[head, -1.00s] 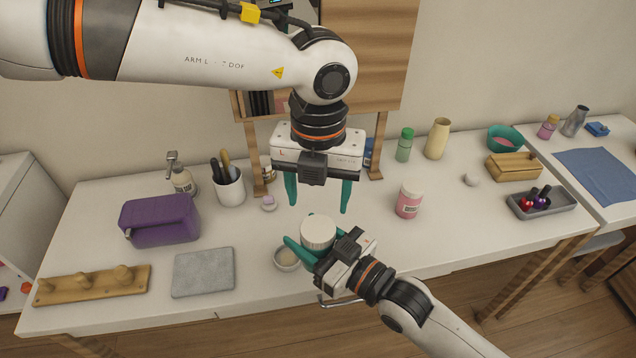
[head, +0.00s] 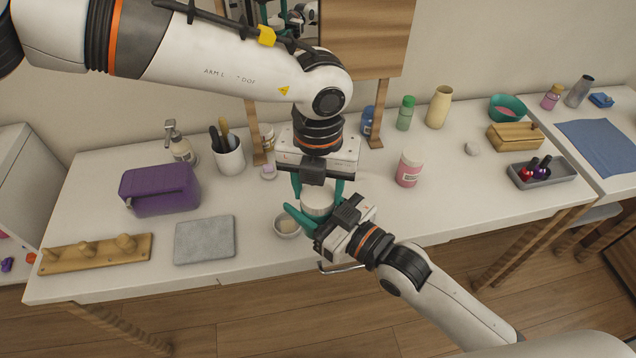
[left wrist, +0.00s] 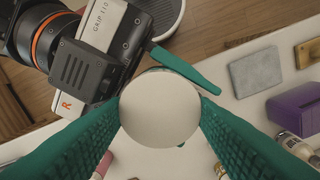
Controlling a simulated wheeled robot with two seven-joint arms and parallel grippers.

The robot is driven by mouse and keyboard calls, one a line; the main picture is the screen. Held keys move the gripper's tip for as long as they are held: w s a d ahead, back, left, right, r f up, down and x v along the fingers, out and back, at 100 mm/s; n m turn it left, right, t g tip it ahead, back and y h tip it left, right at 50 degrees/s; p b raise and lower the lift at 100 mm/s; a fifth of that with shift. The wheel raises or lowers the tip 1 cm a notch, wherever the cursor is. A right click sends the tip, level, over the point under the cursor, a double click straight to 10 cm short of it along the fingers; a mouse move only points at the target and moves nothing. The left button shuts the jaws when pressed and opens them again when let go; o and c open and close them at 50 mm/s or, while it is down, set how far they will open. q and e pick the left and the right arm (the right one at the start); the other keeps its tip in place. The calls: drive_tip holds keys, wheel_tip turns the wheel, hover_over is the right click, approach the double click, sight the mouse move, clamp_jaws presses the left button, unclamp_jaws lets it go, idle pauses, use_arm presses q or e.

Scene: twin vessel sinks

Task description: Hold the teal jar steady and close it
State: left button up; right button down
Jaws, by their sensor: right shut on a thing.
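The white round lid (head: 318,203) of the jar faces up at the table's front edge; it also shows in the left wrist view (left wrist: 160,108). The jar's body below it is almost wholly hidden by the lid and grippers. My right gripper (head: 306,222) is shut on the jar from the front right. My left gripper (head: 318,188) points down from above, its teal fingers open on either side of the lid, very close to its rim. I cannot tell how tightly the lid sits.
A small round dish (head: 287,226) stands just left of the jar. A pink jar (head: 408,168) stands to the right, a grey slab (head: 205,240) and purple case (head: 160,190) to the left. A mirror stand (head: 378,110) is behind. The table between the pink jar and front edge is clear.

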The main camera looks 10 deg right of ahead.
use_arm(q)
drive_tip(key=shift+c, duration=0.9)
drive_tip(key=shift+m, duration=0.9)
drive_tip(key=o, duration=1.1)
drive_tip(key=shift+d, duration=0.1)
drive_tip(key=shift+c, duration=0.2)
drive_tip(key=shift+s, duration=0.1)
drive_tip(key=shift+r, duration=2.3)
